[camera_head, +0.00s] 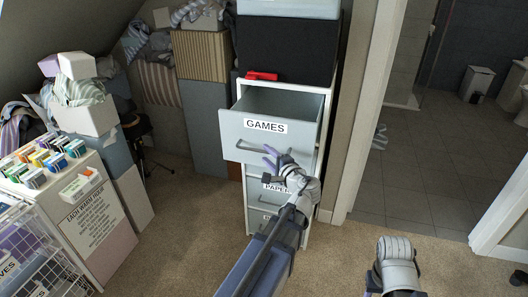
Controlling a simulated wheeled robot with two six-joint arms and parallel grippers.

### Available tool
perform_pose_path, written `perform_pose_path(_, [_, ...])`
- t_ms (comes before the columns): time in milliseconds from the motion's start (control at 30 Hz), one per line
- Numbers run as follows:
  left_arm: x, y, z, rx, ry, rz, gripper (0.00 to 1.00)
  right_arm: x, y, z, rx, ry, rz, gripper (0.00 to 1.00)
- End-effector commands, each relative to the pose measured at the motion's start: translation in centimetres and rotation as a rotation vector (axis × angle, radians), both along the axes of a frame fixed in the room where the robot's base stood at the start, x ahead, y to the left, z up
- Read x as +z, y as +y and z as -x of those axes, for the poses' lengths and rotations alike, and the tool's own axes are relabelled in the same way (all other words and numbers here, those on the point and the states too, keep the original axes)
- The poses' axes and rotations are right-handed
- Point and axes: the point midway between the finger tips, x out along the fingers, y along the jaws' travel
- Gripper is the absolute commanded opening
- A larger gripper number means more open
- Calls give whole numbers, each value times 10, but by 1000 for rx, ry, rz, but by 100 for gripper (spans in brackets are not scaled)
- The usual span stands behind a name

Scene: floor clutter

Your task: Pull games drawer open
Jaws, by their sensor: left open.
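The games drawer (268,125) is the grey top drawer of a tall cabinet, with a white label reading GAMES. It stands pulled out, with its inside partly visible from above. Its bar handle (250,147) is on the front below the label. My left gripper (268,165) is open at the lower right of this drawer front, close to the handle's right end. I cannot tell whether it touches the handle. My right arm's white end (397,264) is low at the right, away from the cabinet, and its fingers cannot be made out.
A drawer labelled PAPER (275,187) is below, partly hidden by my left gripper. A red object (262,76) lies on the cabinet above the open drawer. Storage boxes and a wire basket (38,255) stand at left. A doorway is at right. Carpet (180,235) before the cabinet is clear.

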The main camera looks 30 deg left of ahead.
Motion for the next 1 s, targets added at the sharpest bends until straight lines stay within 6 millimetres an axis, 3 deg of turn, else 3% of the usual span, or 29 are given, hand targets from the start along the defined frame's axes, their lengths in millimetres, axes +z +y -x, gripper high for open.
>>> perform_pose_path(100, [4,-18,12,-4,0,-1,45,4,0,0,0,0,0,50])
perform_pose_path(300, [6,-35,21,-2,0,0,45,6,0,0,0,0,0,50])
perform_pose_path(867, [6,-38,23,-1,-1,1,45,6,0,0,0,0,0,50])
perform_pose_path(1000, [-3,-44,26,7,-2,50,45,6,0,0,0,0,0,50])
